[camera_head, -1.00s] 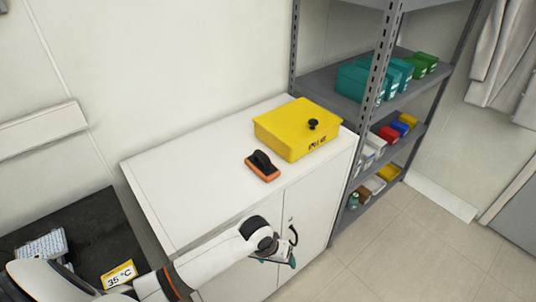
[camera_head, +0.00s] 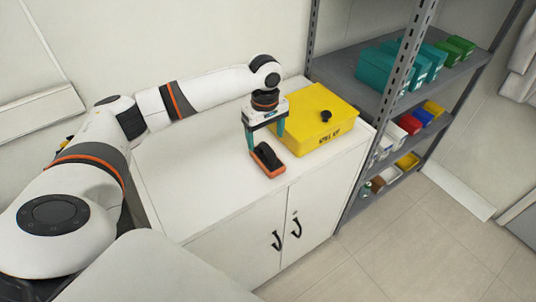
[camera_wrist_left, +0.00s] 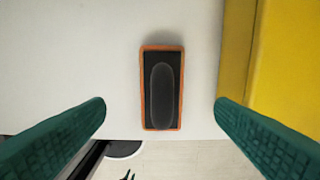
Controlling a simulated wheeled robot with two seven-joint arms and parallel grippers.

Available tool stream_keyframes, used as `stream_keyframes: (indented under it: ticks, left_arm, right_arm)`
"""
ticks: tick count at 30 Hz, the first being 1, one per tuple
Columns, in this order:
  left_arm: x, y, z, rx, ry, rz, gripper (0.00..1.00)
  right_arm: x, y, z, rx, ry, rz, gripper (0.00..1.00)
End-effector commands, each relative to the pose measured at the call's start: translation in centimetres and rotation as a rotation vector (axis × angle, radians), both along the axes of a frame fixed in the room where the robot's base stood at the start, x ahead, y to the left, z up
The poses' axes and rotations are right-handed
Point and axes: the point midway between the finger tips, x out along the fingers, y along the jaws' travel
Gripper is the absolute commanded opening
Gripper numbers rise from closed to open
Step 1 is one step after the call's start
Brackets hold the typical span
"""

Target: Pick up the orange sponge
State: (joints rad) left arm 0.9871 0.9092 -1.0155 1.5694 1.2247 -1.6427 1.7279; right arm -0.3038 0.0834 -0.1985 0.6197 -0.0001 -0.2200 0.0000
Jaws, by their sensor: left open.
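The orange sponge (camera_head: 267,160) has a black handle on top and lies on the white cabinet top, just left of the yellow box. In the left wrist view the sponge (camera_wrist_left: 161,88) is upright in the picture, between my two green fingertips and apart from both. My left gripper (camera_head: 265,139) points down above the sponge, open and empty. Its fingers (camera_wrist_left: 160,115) also show in the left wrist view, spread wide on either side. My right gripper is not in view.
The white cabinet top (camera_head: 200,190) is clear to the left and front. A grey shelf rack (camera_head: 372,100) with teal, green and other coloured boxes stands at the right.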

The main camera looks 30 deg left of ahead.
Motion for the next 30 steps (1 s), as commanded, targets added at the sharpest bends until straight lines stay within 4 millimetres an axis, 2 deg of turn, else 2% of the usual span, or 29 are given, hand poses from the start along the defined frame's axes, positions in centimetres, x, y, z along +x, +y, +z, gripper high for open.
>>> stream_keyframes:
  ticks: [3,8,18,26,30]
  left_arm:
    - [0.0,-0.1,-1.4,-0.001,0.001,-0.001,0.78]
    - [0.0,-0.1,-2.5,-0.001,0.001,-0.003,0.78]
    - [-0.2,-0.5,-6.9,0.0,-0.001,-0.003,0.78]
    - [-0.1,-0.5,-7.3,0.0,-0.002,-0.004,0.78]
    - [-0.1,-0.5,-7.3,0.0,-0.002,-0.004,0.59]
  right_arm:
    - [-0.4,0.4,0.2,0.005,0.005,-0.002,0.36]
    - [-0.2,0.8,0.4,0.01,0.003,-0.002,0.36]
    - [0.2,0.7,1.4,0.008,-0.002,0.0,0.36]
    - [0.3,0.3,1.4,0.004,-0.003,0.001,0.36]
    - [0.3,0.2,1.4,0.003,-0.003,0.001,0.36]
